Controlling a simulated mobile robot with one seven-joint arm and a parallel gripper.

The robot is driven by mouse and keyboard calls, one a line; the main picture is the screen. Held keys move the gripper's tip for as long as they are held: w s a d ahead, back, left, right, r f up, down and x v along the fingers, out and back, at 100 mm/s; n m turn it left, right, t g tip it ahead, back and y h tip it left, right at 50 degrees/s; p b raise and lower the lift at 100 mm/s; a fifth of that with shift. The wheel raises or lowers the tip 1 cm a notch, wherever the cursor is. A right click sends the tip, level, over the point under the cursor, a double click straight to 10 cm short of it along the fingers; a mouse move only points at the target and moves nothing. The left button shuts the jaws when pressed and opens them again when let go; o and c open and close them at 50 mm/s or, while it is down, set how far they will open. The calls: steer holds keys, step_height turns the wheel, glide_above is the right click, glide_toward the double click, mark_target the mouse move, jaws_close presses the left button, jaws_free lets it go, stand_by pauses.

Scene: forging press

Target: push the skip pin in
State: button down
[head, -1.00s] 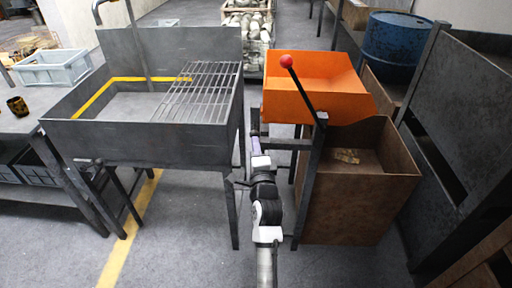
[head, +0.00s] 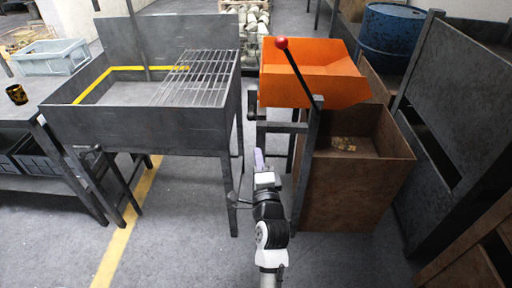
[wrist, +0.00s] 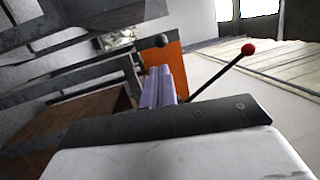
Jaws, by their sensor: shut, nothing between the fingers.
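The orange skip (head: 310,72) sits level on a dark frame above a rusty box. A dark round knob (wrist: 162,40), which looks like the skip pin's end, shows against the skip's orange side in the wrist view. In the head view, a small dark fitting (head: 252,115) is at the frame's left side; I cannot tell how far in the pin sits. My gripper (head: 259,158) is shut and empty, below and in front of that fitting. Its pale purple fingers (wrist: 159,86) point towards the knob in the wrist view, apart from it.
A black lever with a red ball (head: 281,43) leans beside the skip. A grey tank with a grate (head: 140,130) stands left, the rusty box (head: 345,190) right, with a narrow floor gap between. A blue drum (head: 390,38) stands behind right.

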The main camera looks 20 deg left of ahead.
steer(key=shift+v, duration=1.45)
